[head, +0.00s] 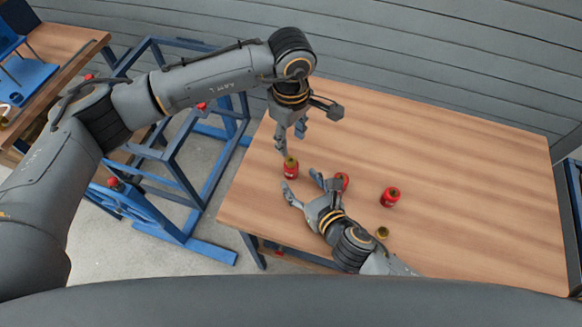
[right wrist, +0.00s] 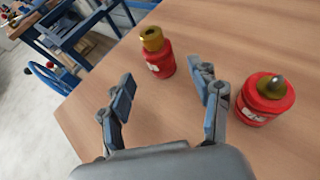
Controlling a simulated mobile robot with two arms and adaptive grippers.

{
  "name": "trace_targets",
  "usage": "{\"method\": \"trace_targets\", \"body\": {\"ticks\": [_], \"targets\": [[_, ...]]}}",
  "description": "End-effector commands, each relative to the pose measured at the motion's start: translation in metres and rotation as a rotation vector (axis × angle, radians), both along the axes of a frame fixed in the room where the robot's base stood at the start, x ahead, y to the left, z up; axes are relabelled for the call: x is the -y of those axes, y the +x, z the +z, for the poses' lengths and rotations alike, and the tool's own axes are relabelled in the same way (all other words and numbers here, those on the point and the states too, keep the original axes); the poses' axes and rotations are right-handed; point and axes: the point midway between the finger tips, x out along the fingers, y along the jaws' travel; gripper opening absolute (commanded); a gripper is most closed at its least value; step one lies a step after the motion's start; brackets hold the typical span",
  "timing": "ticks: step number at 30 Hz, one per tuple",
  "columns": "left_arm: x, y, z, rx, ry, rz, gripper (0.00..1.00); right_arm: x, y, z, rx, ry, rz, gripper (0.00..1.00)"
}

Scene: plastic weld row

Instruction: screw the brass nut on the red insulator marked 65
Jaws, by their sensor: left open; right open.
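A red insulator (head: 291,172) stands upright near the table's left edge, with a brass nut (head: 290,160) on its top. In the right wrist view this insulator (right wrist: 160,65) carries the nut (right wrist: 151,38), whose dark hole faces up. I cannot read its marking or tell how far the nut is threaded. My left gripper (head: 292,143) is open just above the nut, pointing down. My right gripper (head: 303,187) is open and empty beside the insulator, its fingers (right wrist: 165,82) spread toward it and apart from it.
A second red insulator (right wrist: 264,100) with a grey-tipped stud stands close to my right gripper. A third red insulator (head: 390,197) stands farther right, and a loose brass piece (head: 382,233) lies near the front. The wooden table (head: 480,180) is clear at right. A blue frame (head: 180,170) stands left.

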Motion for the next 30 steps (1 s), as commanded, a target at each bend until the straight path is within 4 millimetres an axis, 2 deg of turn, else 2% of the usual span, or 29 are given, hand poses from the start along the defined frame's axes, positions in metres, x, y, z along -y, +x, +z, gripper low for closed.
{"method": "trace_targets", "body": {"ticks": [3,9,15,24,25,26,30], "targets": [[0.0,0.0,0.0,0.0,0.0,0.0,0.45,-0.01,0.021,-0.008,0.002,0.001,-0.002,0.63],[0.0,0.0,0.0,0.0,0.0,0.0,0.45,-0.023,0.045,-0.02,0.002,-0.001,-0.001,0.63],[0.0,0.0,0.0,0.0,0.0,0.0,0.45,-0.028,0.056,-0.026,0.0,0.0,0.0,0.63],[0.0,0.0,0.0,0.0,0.0,0.0,0.45,-0.029,0.057,-0.027,0.0,0.0,0.0,0.63],[0.0,0.0,0.0,0.0,0.0,0.0,0.45,-0.029,0.057,-0.027,0.0,0.0,0.0,0.61],[0.0,0.0,0.0,0.0,0.0,0.0,0.45,-0.029,0.057,-0.027,0.0,0.0,0.0,0.55],[0.0,0.0,0.0,0.0,0.0,0.0,0.45,-0.029,0.057,-0.027,0.0,0.0,0.0,0.26]]}}
